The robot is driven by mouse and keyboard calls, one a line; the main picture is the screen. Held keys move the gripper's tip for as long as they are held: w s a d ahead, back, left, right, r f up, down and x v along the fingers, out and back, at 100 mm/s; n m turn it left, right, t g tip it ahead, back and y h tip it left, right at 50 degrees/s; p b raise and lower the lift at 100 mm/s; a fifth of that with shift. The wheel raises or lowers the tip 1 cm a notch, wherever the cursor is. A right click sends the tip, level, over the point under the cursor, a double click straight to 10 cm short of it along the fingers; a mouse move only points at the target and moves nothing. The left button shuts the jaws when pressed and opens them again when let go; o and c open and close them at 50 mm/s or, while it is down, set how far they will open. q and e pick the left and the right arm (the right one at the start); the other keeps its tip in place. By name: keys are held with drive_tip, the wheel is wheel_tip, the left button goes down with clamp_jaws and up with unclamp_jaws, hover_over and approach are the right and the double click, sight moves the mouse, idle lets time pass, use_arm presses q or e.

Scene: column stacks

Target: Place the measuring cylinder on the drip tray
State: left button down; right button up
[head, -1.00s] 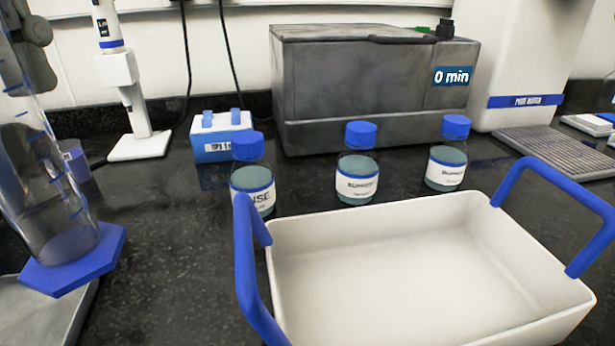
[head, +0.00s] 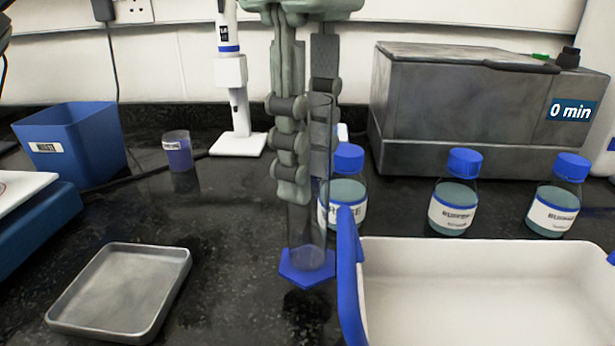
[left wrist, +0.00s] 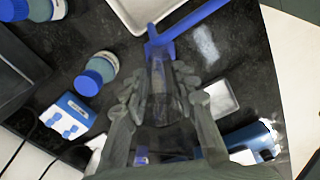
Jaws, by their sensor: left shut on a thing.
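The measuring cylinder (head: 306,235) is clear, with a blue hexagonal base, and stands upright. My left gripper (head: 306,182) points down and is shut on its upper part. The base appears slightly above the dark counter, with a dark reflection below. The left wrist view shows the cylinder (left wrist: 161,78) between the fingers, its base near the blue crate handle. A shallow grey metal tray (head: 122,292) lies empty to the left, apart from the cylinder; I cannot tell whether it is the drip tray. The ribbed tray under the water unit is out of view now. My right gripper is not in view.
A white crate (head: 480,252) with blue handles stands just right of the cylinder. Several blue-capped bottles (head: 455,207) stand behind it, the nearest close behind my gripper. A blue bin (head: 72,145) and a purple cup (head: 178,153) are back left. Counter between tray and cylinder is clear.

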use_arm(q)
wheel_tip(320, 180, down, 3)
drive_tip(key=shift+r, duration=0.2)
drive_tip(key=shift+f, duration=0.15)
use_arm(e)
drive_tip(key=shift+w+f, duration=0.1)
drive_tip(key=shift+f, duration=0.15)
use_arm(q)
drive_tip(key=shift+f, duration=0.1)
